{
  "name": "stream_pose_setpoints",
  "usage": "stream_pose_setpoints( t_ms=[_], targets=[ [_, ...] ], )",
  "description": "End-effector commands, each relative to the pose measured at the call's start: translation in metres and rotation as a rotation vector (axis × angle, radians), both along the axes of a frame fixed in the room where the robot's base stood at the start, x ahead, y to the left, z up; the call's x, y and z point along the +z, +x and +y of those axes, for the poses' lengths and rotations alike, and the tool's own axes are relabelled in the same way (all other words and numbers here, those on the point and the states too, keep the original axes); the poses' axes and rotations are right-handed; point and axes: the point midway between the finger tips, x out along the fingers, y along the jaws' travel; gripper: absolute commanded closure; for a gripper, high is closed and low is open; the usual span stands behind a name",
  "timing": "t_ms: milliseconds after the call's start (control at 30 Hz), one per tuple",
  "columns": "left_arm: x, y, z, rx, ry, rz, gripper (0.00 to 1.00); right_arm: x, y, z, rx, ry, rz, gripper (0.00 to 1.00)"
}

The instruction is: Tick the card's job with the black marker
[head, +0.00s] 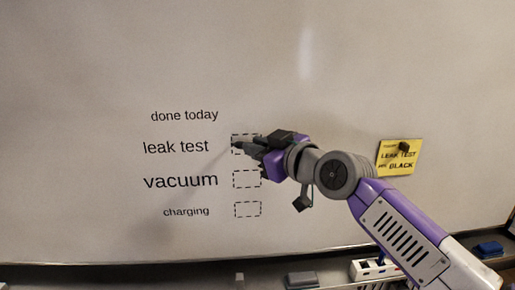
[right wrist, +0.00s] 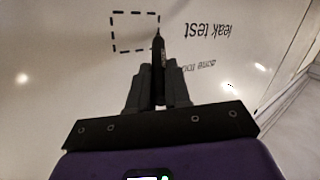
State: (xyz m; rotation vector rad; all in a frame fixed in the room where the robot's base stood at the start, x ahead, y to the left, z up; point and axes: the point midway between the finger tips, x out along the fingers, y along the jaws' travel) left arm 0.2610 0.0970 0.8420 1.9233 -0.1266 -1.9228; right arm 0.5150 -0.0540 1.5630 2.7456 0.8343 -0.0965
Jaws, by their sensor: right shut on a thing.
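The whiteboard (head: 90,60) carries the words "done today", "leak test", "vacuum" and "charging", with a dashed box beside each of the last three. The yellow card (head: 400,157) at the right reads "LEAK TEST" and "BLACK". My right gripper (head: 243,146) is in front of the leak test box (head: 233,135), partly covering it. In the right wrist view it is shut on the black marker (right wrist: 158,52), whose tip points to the edge of the leak test box (right wrist: 112,32). That box looks empty inside. Whether the tip touches the board is unclear. My left gripper is out of view.
The vacuum box (head: 247,179) and charging box (head: 247,209) below look empty. A ledge under the board bears a blue block (head: 302,280), a white holder (head: 375,269) and another blue block (head: 488,249). A dark round piece (head: 404,147) sits on the card.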

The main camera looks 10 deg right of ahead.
Motion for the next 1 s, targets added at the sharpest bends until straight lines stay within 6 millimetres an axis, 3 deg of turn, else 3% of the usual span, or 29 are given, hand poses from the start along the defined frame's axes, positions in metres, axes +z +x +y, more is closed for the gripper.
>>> stream_pose_setpoints(
  t_ms=[300, 1000],
  targets=[
    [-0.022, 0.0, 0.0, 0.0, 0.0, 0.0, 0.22, -0.002, -0.001, -0.027, -0.003, 0.001, -0.001, 1.0],
    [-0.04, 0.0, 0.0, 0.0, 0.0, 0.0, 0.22, 0.0, -0.001, -0.066, -0.002, 0.0, -0.002, 1.0]
  ],
)
